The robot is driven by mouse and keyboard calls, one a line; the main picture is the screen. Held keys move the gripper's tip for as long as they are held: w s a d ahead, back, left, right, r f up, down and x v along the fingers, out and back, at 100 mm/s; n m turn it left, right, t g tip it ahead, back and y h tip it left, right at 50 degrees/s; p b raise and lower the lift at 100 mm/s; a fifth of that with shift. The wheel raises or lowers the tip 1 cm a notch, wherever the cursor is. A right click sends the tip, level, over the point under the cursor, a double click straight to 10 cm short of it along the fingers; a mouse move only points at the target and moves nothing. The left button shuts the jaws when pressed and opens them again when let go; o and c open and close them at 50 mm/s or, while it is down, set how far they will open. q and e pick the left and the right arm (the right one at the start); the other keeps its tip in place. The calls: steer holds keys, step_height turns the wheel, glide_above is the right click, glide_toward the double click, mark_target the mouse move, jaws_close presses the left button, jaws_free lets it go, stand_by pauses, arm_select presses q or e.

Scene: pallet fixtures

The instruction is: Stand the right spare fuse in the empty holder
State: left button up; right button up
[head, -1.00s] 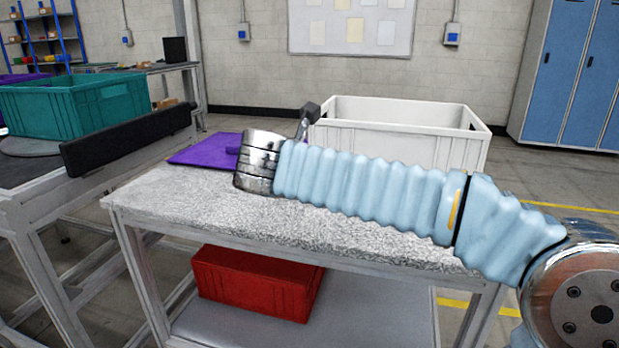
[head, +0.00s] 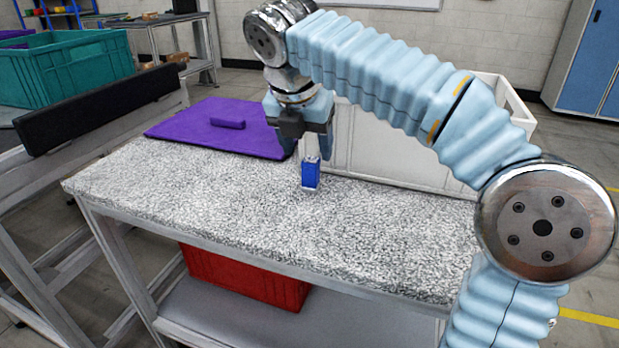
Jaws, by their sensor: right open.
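A blue fuse (head: 311,175) with pale metal ends is upright at the speckled bench top, right of the purple mat. My right gripper (head: 309,157) points down above it with its fingers apart, one on each side of the fuse's upper end. I cannot tell whether either finger touches it. A low purple block (head: 227,123) lies on the purple mat (head: 185,133). I cannot make out an empty holder; my right arm covers part of the bench's back. My left gripper is out of view.
The speckled bench (head: 230,210) is clear in front and to the left of the fuse. A white crate (head: 365,150) stands close behind my right gripper. A teal crate (head: 70,70) and a black bar (head: 100,105) are at left. A red crate (head: 245,275) is below.

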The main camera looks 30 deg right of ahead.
mark_target(311, 160)
steer(key=b+x, duration=0.1)
steer(key=x, duration=0.5)
steer(key=shift+d+f, duration=0.15)
steer(key=shift+f, duration=0.1)
jaws_close()
steer(key=shift+r, duration=0.1)
